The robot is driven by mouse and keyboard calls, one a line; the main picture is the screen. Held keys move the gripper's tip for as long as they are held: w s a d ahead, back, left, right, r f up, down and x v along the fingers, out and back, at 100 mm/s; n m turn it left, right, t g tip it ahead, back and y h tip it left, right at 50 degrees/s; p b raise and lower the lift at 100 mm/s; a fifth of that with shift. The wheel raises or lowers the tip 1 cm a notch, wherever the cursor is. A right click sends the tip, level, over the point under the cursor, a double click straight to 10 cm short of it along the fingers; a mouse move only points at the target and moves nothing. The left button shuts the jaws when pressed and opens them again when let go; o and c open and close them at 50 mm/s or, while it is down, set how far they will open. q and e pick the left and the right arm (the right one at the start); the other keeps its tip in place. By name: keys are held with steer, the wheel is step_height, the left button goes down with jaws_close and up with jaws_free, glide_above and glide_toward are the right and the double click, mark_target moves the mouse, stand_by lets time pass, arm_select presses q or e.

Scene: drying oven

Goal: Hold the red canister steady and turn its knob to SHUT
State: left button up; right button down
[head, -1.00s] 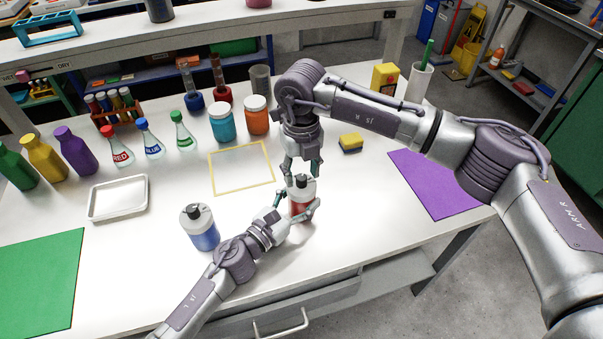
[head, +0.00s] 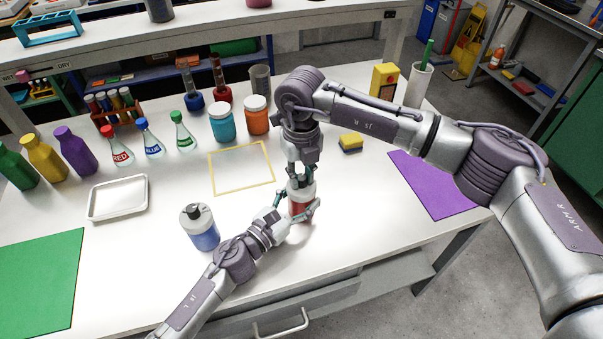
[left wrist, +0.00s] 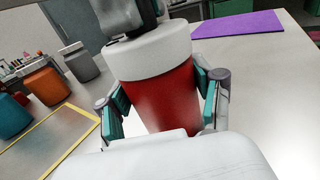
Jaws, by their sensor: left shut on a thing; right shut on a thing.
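The red canister (head: 301,207) stands upright on the white table with a white top and a dark knob (head: 298,182). In the left wrist view the red canister (left wrist: 172,95) fills the middle, between teal finger pads. My left gripper (head: 295,213) is shut on its body from the lower left. My right gripper (head: 299,172) points straight down from above and is shut on the knob, which its fingers partly hide. The SHUT marking cannot be read.
A blue canister (head: 201,229) with a dark knob stands to the left. A white tray (head: 118,197) lies farther left. Jars and flasks stand behind.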

mark_target(302, 177)
steer(key=shift+n, duration=0.3)
steer(key=n, duration=0.2)
steer(key=shift+n, duration=2.3)
steer(key=c, duration=0.9)
jaws_free()
steer(key=shift+c, duration=0.2)
step_height(302, 177, up, 12)
